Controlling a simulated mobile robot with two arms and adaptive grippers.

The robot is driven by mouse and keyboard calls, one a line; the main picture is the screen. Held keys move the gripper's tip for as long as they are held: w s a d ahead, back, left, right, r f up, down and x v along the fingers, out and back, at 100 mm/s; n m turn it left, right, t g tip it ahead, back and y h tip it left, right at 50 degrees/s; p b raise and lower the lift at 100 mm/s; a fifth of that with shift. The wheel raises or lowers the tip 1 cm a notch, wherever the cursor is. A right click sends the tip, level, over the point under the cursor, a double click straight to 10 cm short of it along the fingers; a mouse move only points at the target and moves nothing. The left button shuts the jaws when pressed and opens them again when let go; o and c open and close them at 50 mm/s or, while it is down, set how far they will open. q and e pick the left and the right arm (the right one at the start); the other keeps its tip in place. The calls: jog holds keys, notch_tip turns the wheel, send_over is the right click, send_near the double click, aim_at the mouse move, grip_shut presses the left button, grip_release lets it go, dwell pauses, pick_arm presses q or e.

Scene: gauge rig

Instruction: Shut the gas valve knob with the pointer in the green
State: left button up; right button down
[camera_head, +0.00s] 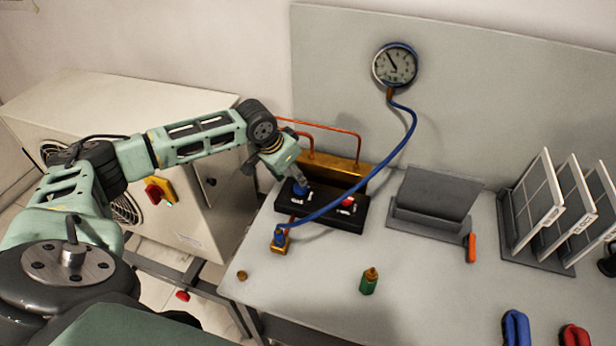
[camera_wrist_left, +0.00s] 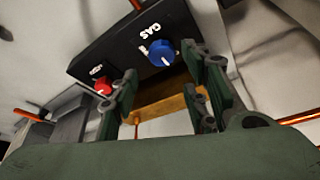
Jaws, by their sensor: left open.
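The gas valve knob is a blue knob (camera_wrist_left: 161,53) beside the word GAS on a black valve block (camera_head: 322,212). In the head view the blue knob (camera_head: 301,188) is at the block's left end, partly hidden by my left gripper (camera_head: 299,180). In the wrist view my left gripper (camera_wrist_left: 161,66) is open, its fingers spread, with the knob close to the right finger; contact cannot be told. A round pressure gauge (camera_head: 395,65) hangs on the back panel; its dark pointer leans up and left. A green zone is too small to make out. My right gripper is not seen.
A red knob (camera_head: 347,202) sits right of the blue one. A blue hose (camera_head: 375,172) loops from the gauge to a brass fitting (camera_head: 280,240) in front of the block.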

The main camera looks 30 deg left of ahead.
aim_at(300, 188)
pick_arm(q)
jog(key=x, duration=0.2)
jog(key=p+x, duration=0.1)
jog(key=shift+s+d+f, duration=0.15)
jog(key=shift+s+f, duration=0.1)
jog(key=shift+f, duration=0.25)
jog(key=shift+x, duration=1.15)
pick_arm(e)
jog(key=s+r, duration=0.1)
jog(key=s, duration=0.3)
pick_arm(q)
jog(key=shift+w+f, duration=0.25)
jog(key=shift+w, duration=0.05)
jog(key=shift+f, duration=0.1)
jog(key=c, duration=1)
jog(key=shift+f+m+h+b, duration=0.15)
jog(key=shift+m+h+b, duration=0.25)
jog(key=shift+m+b, duration=0.45)
jog(key=shift+f+m+h+b, duration=0.2)
jog(key=shift+m+h+b, duration=0.3)
jog(key=shift+m, duration=0.55)
jog(key=shift+r+m+g+b, duration=0.1)
jog(key=shift+m+g+b, duration=0.3)
jog(key=shift+m+b, duration=0.45)
jog(key=shift+r, duration=0.1)
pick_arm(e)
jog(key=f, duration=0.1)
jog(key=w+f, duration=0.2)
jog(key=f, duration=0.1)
